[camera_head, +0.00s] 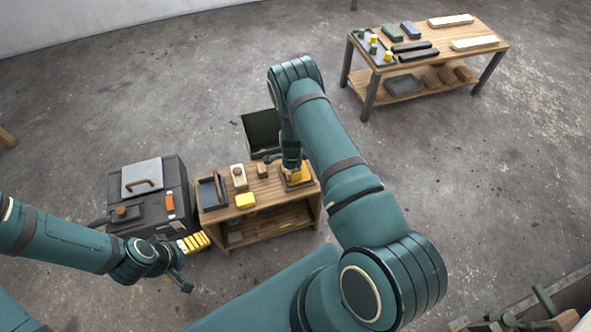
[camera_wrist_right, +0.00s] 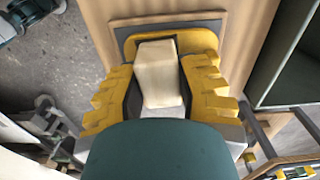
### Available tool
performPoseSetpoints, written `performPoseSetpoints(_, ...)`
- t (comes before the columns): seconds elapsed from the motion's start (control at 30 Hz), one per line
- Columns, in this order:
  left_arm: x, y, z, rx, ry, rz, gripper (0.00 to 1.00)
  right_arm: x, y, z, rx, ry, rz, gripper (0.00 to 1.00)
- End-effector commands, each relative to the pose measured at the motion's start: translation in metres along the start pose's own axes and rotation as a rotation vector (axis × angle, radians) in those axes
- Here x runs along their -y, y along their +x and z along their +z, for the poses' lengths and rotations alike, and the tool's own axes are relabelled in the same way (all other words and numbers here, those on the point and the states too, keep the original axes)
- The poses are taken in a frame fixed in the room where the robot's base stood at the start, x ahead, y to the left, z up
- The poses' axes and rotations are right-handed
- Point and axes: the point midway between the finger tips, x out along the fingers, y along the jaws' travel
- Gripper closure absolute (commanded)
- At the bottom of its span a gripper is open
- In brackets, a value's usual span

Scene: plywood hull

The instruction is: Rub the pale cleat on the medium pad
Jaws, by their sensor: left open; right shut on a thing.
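My right gripper (camera_wrist_right: 160,90) is shut on the pale cleat (camera_wrist_right: 160,72), a cream block held between its yellow fingers. Under the cleat in the right wrist view is a yellow pad (camera_wrist_right: 125,38) with a grey border on a wooden board; I take it as the medium pad. The cleat looks over or against it, but contact cannot be told. In the head view the right gripper (camera_head: 295,172) is at the right end of the low bench, with the cleat hidden. My left gripper (camera_head: 183,273) is open and empty, in front of the bench's left side.
The low wooden bench (camera_head: 270,212) also holds a dark tray (camera_head: 207,196), a yellow block (camera_head: 245,200) and small wooden blocks (camera_head: 238,178). A black toolbox (camera_head: 150,205) stands left, a dark green bin (camera_head: 261,128) behind. A second table (camera_head: 480,32) is farther back right.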

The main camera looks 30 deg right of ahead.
Motion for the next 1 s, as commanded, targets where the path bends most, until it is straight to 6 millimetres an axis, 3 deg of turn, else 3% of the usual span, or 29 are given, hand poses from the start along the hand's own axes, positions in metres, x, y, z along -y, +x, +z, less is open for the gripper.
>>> performPoseSetpoints(0.6,0.000,0.000,0.000,0.000,0.000,0.000,0.00,-0.003,0.000,-0.036,0.000,0.002,0.001,0.94)
performPoseSetpoints(1.0,0.000,0.000,0.000,0.000,0.000,0.000,0.00,-0.002,0.000,-0.014,0.000,-0.001,0.001,0.94)
